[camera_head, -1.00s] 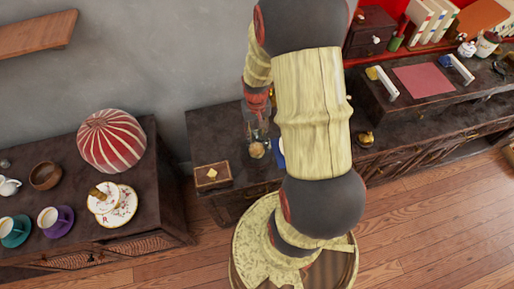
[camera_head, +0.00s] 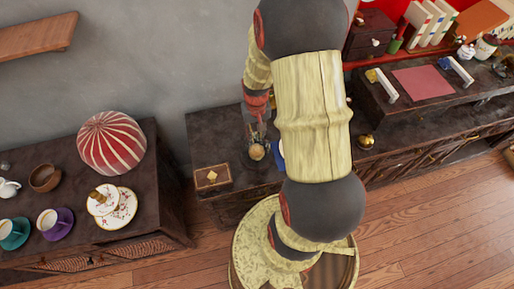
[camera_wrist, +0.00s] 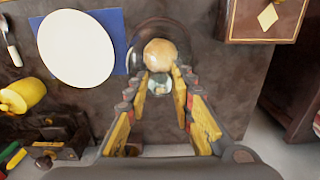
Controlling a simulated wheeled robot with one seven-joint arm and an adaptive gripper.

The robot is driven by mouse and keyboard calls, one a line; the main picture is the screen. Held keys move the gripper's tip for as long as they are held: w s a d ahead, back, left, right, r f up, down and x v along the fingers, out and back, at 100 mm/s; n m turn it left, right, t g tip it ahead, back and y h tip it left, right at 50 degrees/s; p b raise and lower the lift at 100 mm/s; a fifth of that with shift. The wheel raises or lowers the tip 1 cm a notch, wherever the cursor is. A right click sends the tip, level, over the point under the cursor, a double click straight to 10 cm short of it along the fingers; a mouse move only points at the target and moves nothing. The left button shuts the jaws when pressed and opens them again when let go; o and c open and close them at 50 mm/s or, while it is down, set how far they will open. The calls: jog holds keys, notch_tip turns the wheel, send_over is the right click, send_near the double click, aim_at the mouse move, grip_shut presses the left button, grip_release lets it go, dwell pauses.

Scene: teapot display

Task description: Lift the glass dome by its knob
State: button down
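The clear glass dome (camera_wrist: 136,47) stands on the dark cabinet top, with a round tan thing (camera_wrist: 160,54) seen through it. In the wrist view, a small pale glassy ball, seemingly its knob (camera_wrist: 159,84), shows between my fingertips. My gripper (camera_wrist: 160,80) is open and points down over the dome, one finger on each side of the knob. A narrow gap seems to show at each side; contact is not clear. In the head view my gripper (camera_head: 256,124) is small and dark above the dome, and my arm hides part of the area.
A wooden box (camera_head: 212,177) lies left of the dome. A white plate (camera_wrist: 76,48) on a blue cloth (camera_wrist: 112,20) lies beside it, with a spoon (camera_wrist: 10,42). A yellow vessel (camera_wrist: 22,95) and small drawers (camera_wrist: 58,140) are near. A separate left table (camera_head: 165,205) holds cups and a striped dome.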

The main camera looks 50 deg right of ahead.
jog(key=shift+s+a+f, duration=0.15)
jog(key=shift+s, duration=0.1)
jog(key=shift+w+r+p, duration=0.15)
jog(key=shift+r+p, duration=1.1)
jog(key=shift+r, duration=0.25)
jog(key=shift+r+p, duration=2.3)
jog(key=shift+r, duration=0.75)
